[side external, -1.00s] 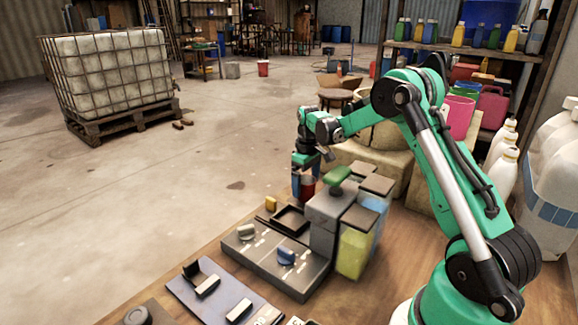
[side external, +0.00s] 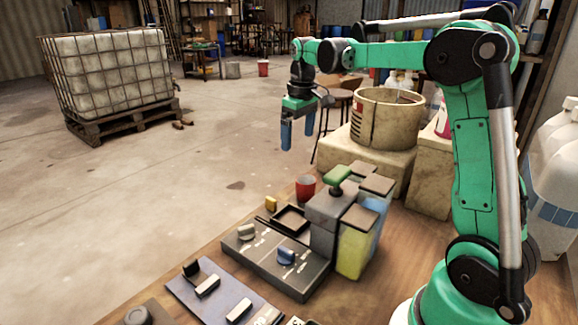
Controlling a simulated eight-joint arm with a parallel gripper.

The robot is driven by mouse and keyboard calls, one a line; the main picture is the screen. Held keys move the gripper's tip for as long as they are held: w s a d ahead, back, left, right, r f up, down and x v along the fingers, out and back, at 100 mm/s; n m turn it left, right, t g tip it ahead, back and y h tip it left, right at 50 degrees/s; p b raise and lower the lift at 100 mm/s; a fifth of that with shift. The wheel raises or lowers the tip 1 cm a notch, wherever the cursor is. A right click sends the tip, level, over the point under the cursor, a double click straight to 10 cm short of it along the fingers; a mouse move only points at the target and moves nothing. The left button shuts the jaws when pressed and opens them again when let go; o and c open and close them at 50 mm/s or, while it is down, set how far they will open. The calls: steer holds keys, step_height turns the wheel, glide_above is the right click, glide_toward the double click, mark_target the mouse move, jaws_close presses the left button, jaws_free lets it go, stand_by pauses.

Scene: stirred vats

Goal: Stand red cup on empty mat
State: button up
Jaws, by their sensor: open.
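The red cup (side external: 305,187) stands upright on the wooden bench, just left of the grey housing with a green knob. A small square black-rimmed mat or tray (side external: 279,226) lies in front of the cup and looks empty. I cannot tell whether the cup stands on a mat of its own, as its base is partly hidden. My gripper (side external: 298,136) hangs well above the cup, fingers pointing down. Its blue fingers are apart with nothing between them.
The grey housing (side external: 322,222), with yellow and blue vats beside it, stands right of the cup. A grey panel with two knobs (side external: 270,262) and a blue-grey board (side external: 220,290) lie in front. A small yellow block (side external: 271,203) sits left of the cup. A large beige tub (side external: 385,118) stands behind.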

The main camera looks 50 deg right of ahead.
steer(key=s+a+f+t, duration=0.1)
steer(key=s+a+t, duration=0.2)
steer(key=s+a, duration=0.2)
steer(key=s+a+f+t, duration=0.2)
steer(key=s+a, duration=0.3)
steer(key=a, duration=0.6)
steer(key=shift+s+a+f+t, duration=0.15)
steer(key=shift+a+t, duration=0.25)
steer(key=shift+t, duration=0.2)
steer(key=shift+c, duration=0.2)
